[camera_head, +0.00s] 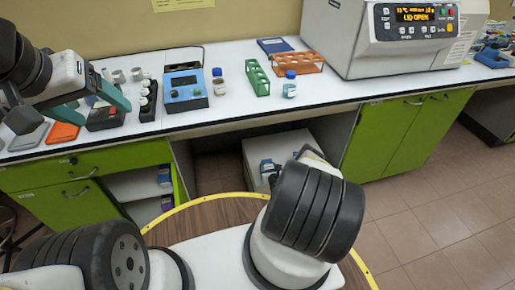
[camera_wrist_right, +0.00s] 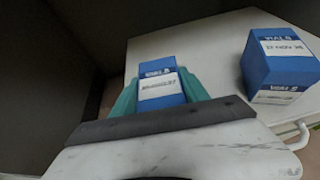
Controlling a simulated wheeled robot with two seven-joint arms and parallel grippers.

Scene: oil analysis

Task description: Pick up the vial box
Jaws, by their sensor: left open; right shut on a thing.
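A blue and white vial box (camera_wrist_right: 160,78) sits between the teal fingers of my right gripper (camera_wrist_right: 157,92) in the right wrist view. The right gripper is shut on it. A second blue and white vial box (camera_wrist_right: 280,66) stands to the right, apart from the gripper, on a white surface. I cannot tell whether the held box still touches that surface. In the head view my right arm hides the right gripper. My left gripper (camera_head: 90,106) is open above the left part of the white bench, with teal fingers spread.
The white cabinet (camera_head: 285,146) stands under the bench (camera_head: 225,118), in a recess beside green cupboards (camera_head: 405,130). The bench holds a blue device (camera_head: 185,92), a green rack (camera_head: 257,78), an orange rack (camera_head: 300,62) and a large white machine (camera_head: 370,55).

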